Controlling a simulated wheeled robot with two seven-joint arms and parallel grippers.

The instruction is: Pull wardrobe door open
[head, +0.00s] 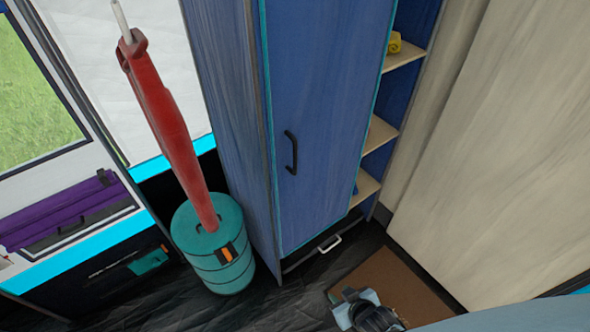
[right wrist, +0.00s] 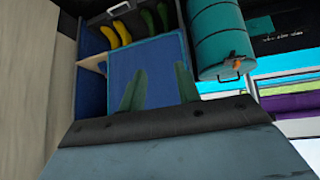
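The tall blue wardrobe's door (head: 318,110) is shut in the head view, with a black bar handle (head: 290,152) low on its front. My right gripper (head: 352,296) is at the bottom of the head view, lower in the picture than the handle and apart from it. In the right wrist view its two greenish fingers (right wrist: 158,84) stand apart with nothing between them, in front of a blue panel (right wrist: 162,55). The handle cannot be made out in that view. My left gripper is not in view.
A teal cylinder (head: 215,265) with a folded red parasol (head: 175,125) stands left of the wardrobe. Open shelves (head: 382,132) line its right side, beside a beige wall (head: 500,140). A brown mat (head: 385,280) lies on the dark floor. Yellow and green items (right wrist: 122,32) show in the wrist view.

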